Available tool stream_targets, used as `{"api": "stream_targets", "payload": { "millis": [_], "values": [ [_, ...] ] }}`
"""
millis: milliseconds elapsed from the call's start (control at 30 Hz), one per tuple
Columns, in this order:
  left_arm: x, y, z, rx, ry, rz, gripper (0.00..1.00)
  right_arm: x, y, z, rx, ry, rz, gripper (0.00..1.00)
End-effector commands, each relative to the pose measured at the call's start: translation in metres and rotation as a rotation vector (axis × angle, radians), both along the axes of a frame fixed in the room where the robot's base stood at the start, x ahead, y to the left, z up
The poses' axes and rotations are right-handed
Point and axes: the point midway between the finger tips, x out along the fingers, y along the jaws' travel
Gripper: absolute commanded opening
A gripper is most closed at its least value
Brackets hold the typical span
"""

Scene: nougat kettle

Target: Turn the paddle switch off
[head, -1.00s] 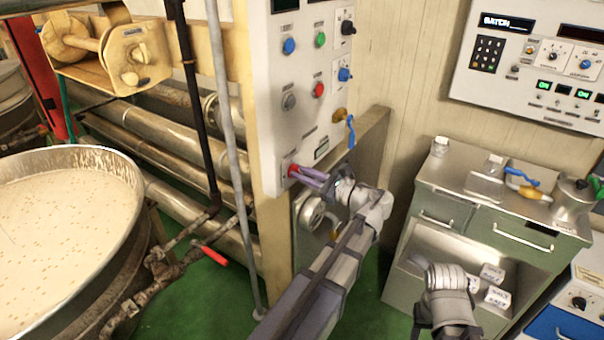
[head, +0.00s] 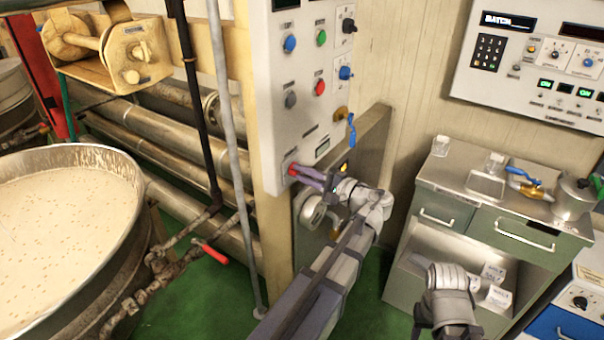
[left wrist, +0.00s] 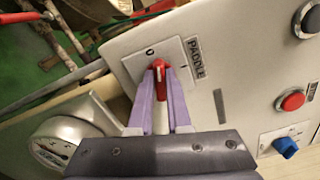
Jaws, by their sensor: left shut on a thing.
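The paddle switch (left wrist: 159,70) is a red knob on a white plate labelled PADDLE, with a 0 and a line mark. In the left wrist view the knob points up the picture, close to the 0; its exact setting is hard to tell. My left gripper (left wrist: 160,88) is shut on it, one purple finger on each side. In the head view the switch (head: 292,169) is a red spot low on the white panel, at the tips of my left gripper (head: 303,173). My right arm is at the lower right; its fingers do not show clearly.
The control panel (head: 275,110) carries several other buttons and knobs above the switch. A round gauge (left wrist: 55,145) is close beside my left gripper. A kettle (head: 90,158) of pale mix stands at left. A steel cabinet (head: 455,185) stands at right.

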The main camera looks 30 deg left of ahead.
Motion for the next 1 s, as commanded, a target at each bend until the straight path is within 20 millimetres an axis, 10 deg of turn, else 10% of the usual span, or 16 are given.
{"api": "stream_targets", "payload": {
  "millis": [1000],
  "values": [
    [-0.0011,-0.0003,-0.0028,-0.029,-0.317,0.001,0.00,0.0000,0.0000,-0.0019,0.000,0.000,0.000,0.50]
  ]
}}
